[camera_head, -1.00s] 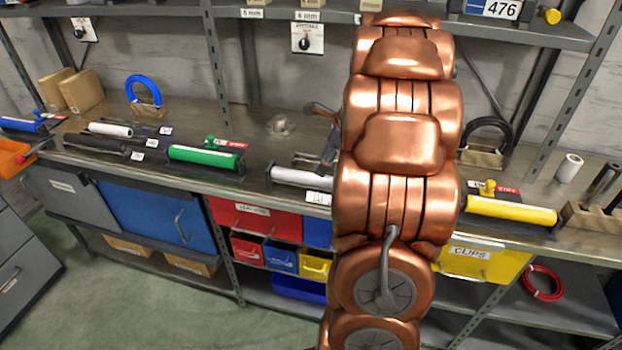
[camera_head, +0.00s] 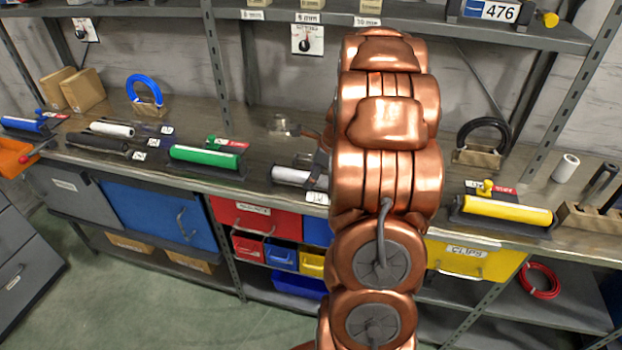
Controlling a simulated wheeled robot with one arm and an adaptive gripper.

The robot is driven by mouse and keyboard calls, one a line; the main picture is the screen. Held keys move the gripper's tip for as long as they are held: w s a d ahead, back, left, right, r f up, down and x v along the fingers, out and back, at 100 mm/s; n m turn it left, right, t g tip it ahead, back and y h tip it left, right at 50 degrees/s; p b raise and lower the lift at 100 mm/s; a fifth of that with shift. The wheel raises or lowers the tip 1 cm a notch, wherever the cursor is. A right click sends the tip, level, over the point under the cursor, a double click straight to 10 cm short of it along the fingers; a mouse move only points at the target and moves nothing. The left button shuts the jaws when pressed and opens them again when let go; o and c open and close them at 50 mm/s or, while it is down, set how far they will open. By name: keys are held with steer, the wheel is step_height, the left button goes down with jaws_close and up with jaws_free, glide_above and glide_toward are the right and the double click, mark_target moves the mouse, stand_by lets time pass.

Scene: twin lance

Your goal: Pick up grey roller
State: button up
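The light grey roller (camera_head: 290,176) lies on the bench just right of the green roller. Its right part is hidden behind my copper arm. A small white label (camera_head: 316,198) sits in front of it. My gripper (camera_head: 319,163) shows only as a small dark piece at the left edge of my arm, over the right part of the grey roller. Its fingers are mostly hidden, so I cannot tell whether they are open or whether they touch the roller.
A green roller (camera_head: 203,157) lies to the left, and a yellow roller (camera_head: 508,210) to the right. Black (camera_head: 97,143) and white (camera_head: 112,129) rollers lie farther left. A small metal piece (camera_head: 282,125) stands behind the grey roller. A shelf (camera_head: 270,14) runs above the bench.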

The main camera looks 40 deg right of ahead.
jaws_close()
stand_by(0.5)
